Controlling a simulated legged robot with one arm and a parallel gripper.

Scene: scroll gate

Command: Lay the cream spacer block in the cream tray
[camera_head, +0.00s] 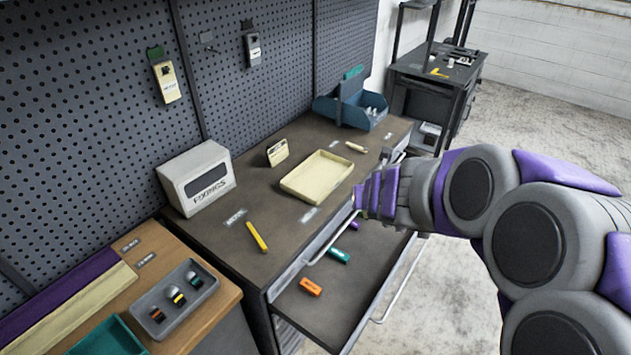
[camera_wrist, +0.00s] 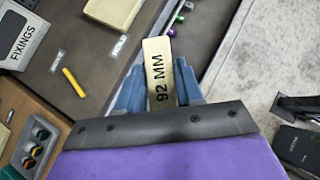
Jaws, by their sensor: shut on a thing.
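The cream spacer block (camera_wrist: 158,62), marked "92 MM", is held between the blue fingers of my gripper (camera_wrist: 158,88) in the wrist view. My gripper is shut on it. In the head view my purple and grey arm reaches in from the right, its end beside the bench's drawer side; the fingers and held block cannot be made out there. The cream tray (camera_head: 317,177) lies on the dark bench top, left of my arm's end, and looks empty. Part of the tray also shows at the top of the wrist view (camera_wrist: 112,10), left of and apart from the block.
An open drawer (camera_head: 345,300) below the bench edge holds orange, green and purple pieces. A yellow stick (camera_head: 257,237), a FIXINGS box (camera_head: 197,178), a cream labelled piece (camera_head: 277,152) and a blue bin (camera_head: 350,105) are on the bench. Bare top surrounds the tray.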

